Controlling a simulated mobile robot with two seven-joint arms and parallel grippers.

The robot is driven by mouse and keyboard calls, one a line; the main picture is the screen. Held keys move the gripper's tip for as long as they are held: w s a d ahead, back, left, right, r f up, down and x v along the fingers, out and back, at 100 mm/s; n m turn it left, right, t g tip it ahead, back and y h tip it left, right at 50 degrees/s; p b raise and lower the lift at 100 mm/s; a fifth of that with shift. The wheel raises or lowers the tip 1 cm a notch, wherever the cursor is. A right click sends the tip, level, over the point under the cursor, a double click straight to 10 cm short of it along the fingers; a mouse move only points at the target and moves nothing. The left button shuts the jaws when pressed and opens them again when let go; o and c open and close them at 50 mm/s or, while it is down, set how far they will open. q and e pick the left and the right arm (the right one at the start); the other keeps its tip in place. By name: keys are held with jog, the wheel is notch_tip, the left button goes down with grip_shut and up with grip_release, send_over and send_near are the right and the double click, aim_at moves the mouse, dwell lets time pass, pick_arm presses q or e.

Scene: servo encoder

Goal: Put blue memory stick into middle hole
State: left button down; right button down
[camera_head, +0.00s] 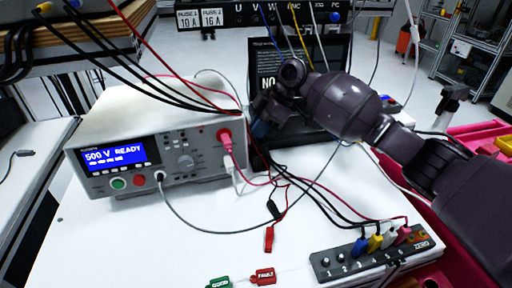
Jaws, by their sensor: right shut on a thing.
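My right gripper (266,116) reaches in from the right over the back middle of the table, in front of the black laptop-like device. It is shut on a small blue piece, the blue memory stick (261,129), which shows just below the fingers beside the right side of the tester. Most of the stick is hidden by the fingers. The middle hole cannot be made out; my arm and gripper cover much of the area behind. My left gripper is not in view.
A white tester (160,150) reading "500 V READY" stands on the left of the white table (140,240). A black numbered connector box (370,255) with coloured plugs sits front right. Red and black cables cross the middle. Green (219,283) and red (263,276) tags lie in front.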

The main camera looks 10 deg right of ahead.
jog(key=shift+f, duration=0.2)
jog(key=c, duration=1.1)
grip_release()
